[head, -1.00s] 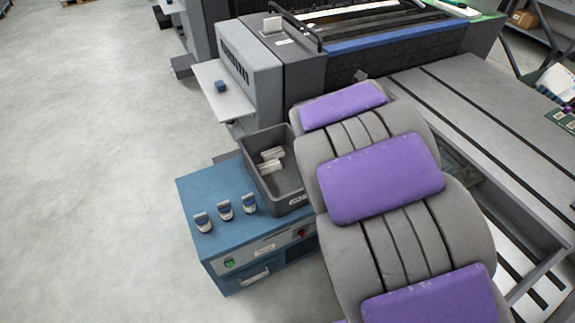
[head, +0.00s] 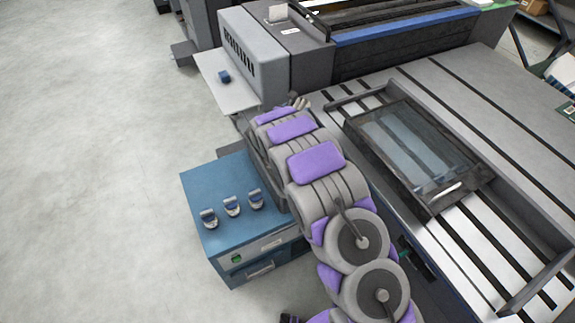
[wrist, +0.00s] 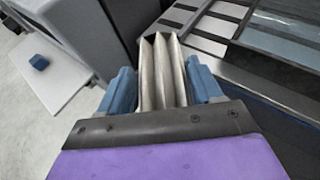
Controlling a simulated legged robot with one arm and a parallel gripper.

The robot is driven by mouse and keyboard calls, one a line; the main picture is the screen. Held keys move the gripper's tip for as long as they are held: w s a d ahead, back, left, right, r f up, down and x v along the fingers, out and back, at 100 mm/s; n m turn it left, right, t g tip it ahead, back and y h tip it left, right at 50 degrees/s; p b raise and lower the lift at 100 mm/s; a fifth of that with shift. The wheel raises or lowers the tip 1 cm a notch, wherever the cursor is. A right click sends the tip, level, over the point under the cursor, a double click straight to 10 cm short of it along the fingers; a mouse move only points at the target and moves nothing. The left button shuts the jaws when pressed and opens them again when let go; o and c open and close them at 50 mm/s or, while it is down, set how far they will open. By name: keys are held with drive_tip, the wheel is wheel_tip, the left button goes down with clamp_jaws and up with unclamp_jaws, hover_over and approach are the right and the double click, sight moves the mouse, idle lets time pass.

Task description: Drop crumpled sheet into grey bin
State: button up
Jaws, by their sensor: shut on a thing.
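The crumpled sheet (wrist: 160,62) is a pleated, cream-grey piece standing up between the two blue fingers of my gripper (wrist: 162,88) in the wrist view. My gripper is shut on it. In the head view my gripper (head: 298,103) is small, at the far end of my arm, beside the printing machine. The grey bin (head: 259,172) is on the blue cabinet, and my arm covers most of it. Only a strip of its left side shows, and its inside is hidden.
The blue cabinet (head: 208,182) carries several small white-and-blue items (head: 232,206). A white shelf (head: 226,92) with a blue block (head: 223,76) juts from the machine. A framed glass panel (head: 415,145) lies to the right. The floor at left is clear.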

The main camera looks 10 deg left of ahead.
wheel_tip(320, 180, down, 16)
drive_tip(key=a+h, duration=0.1)
drive_tip(key=a, duration=0.1)
drive_tip(key=shift+s+f+m+b, duration=0.25)
drive_tip(key=shift+m+b, duration=0.15)
drive_tip(key=o, duration=0.7)
drive_tip(key=shift+a, duration=0.1)
drive_tip(key=o, duration=0.4)
drive_tip(key=shift+d, duration=0.2)
drive_tip(key=shift+s, duration=0.1)
